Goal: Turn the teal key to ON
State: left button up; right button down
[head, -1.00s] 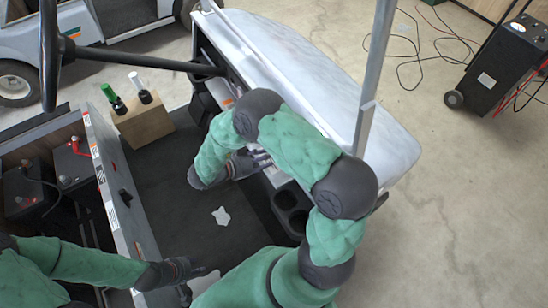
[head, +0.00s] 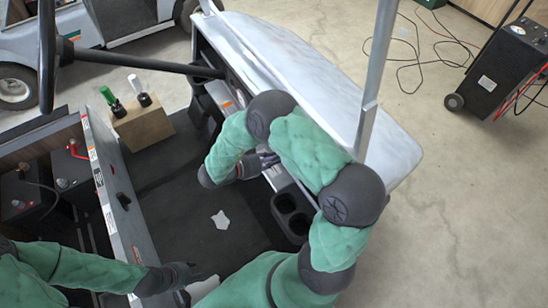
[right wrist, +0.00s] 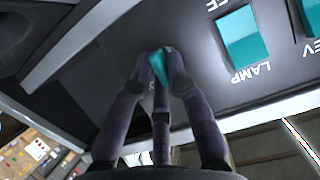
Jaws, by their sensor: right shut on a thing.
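The teal key (right wrist: 159,68) shows in the right wrist view, held between the fingertips of my right gripper (right wrist: 160,72) at a dark panel. The fingers cover much of the key, and its ON and OFF marks cannot be read. In the head view my right gripper (head: 268,161) is at the cart's dash, and the key is hidden there. My left gripper (head: 192,274) is low over the cart floor, away from the dash; its fingers are too small to judge.
A teal rocker switch marked LAMP (right wrist: 242,36) sits right of the key, with another teal switch (right wrist: 312,16) beyond it. In the head view, cup holders (head: 291,212) lie below my right arm. A roof post (head: 375,90) stands nearby.

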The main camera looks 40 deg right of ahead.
jog(key=shift+s+f+m+t+h+p, duration=0.1)
jog(key=shift+f+m+t+h+p, duration=0.2)
jog(key=shift+m+t, duration=0.85)
jog(key=shift+s+m+t+h+p, duration=0.15)
jog(key=shift+m+t+h, duration=0.3)
jog(key=shift+m, duration=1.2)
jog(key=shift+f+m+t+h+p, duration=0.15)
jog(key=shift+m+t+h+p, duration=0.1)
jog(key=shift+m+t, duration=0.9)
jog(key=shift+m, duration=0.35)
jog(key=c, duration=1.2)
grip_release()
jog(key=shift+g, duration=0.25)
jog(key=shift+a+r, duration=0.1)
jog(key=shift+a, duration=0.05)
